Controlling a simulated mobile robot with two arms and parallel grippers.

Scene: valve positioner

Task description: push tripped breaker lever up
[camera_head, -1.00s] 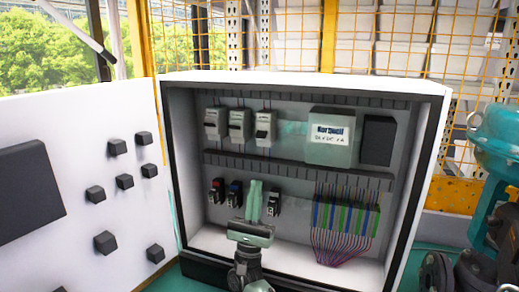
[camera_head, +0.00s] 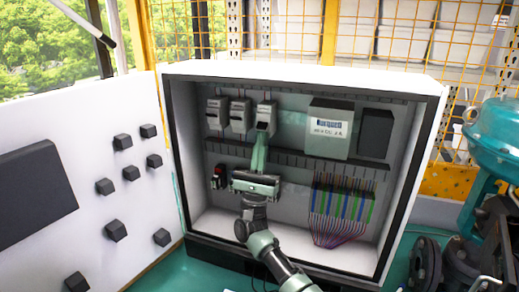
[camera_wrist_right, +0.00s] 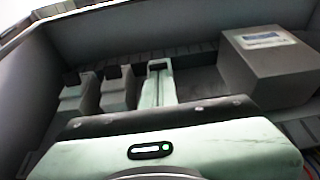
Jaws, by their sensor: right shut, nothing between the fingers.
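Three grey breakers hang in a row on the upper left of the open cabinet: the left one (camera_head: 215,115), the middle one (camera_head: 239,116) and the right one (camera_head: 267,108). My right gripper (camera_head: 261,138) is shut and empty, its pale green fingers pointing up at the lower front of the right breaker. In the right wrist view the shut fingers (camera_wrist_right: 158,88) overlap the right breaker, with the left breaker (camera_wrist_right: 75,97) and middle breaker (camera_wrist_right: 117,92) beside them. The fingers hide the right breaker's lever, and I cannot tell whether they touch it. My left gripper is not in view.
A labelled grey box (camera_head: 330,128) and a dark box (camera_head: 376,132) sit right of the breakers. A dark cable duct (camera_head: 310,162) runs below. Coloured terminals (camera_head: 342,200) hang lower right. The cabinet door (camera_head: 85,190) stands open at left.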

